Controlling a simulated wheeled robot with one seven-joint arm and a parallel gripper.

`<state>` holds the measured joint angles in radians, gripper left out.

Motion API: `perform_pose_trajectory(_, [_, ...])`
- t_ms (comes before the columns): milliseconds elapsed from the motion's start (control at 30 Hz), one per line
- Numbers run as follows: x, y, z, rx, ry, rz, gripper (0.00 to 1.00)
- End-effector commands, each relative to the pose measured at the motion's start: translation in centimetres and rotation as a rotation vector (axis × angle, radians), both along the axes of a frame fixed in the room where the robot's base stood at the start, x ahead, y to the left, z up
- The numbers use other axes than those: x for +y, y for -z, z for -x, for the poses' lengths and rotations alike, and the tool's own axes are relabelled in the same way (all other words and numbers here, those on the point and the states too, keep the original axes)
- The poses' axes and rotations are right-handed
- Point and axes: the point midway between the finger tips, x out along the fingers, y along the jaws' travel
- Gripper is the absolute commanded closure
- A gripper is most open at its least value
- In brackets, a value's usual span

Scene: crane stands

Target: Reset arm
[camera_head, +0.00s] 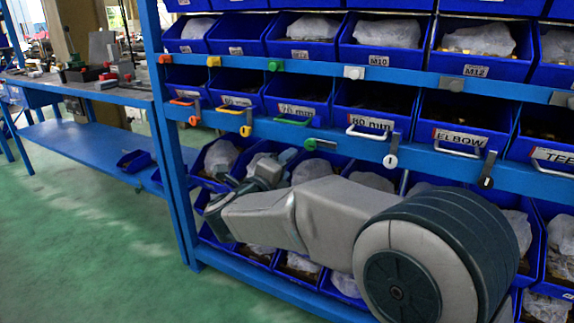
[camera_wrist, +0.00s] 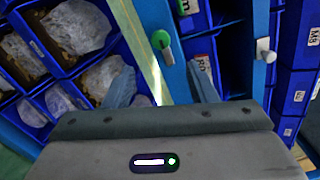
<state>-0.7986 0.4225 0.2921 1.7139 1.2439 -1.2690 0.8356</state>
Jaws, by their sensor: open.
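My arm stretches leftward from the lower right of the head view, in front of the blue rack (camera_head: 176,130). My gripper (camera_head: 283,158) is at the rack's lower bins, below the green hook. In the wrist view my gripper (camera_wrist: 162,86) has its two grey-blue fingers apart, with nothing seen between them. A green knob (camera_wrist: 160,40) on a blue rail lies beyond the fingers. Bins with plastic-wrapped contents (camera_wrist: 75,28) are close to the left finger.
Rows of labelled blue bins (camera_head: 388,33) fill the rack. Coloured hooks (camera_head: 246,130) and pale hooks (camera_head: 390,160) stick out from its rails. A blue workbench (camera_head: 90,88) with tools stands at the left. Green floor (camera_head: 90,240) is clear at the lower left.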

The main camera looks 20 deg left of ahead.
Motion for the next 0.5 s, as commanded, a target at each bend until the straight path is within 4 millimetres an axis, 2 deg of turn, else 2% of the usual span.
perform_pose_trajectory(333, [0.0,-0.1,-0.1,0.000,-0.001,0.001,0.48])
perform_pose_trajectory(467, [-1.4,-4.2,-1.5,-0.007,-0.075,0.073,0.48])
perform_pose_trajectory(500, [-2.0,-5.8,-2.0,-0.009,-0.112,0.112,0.48])
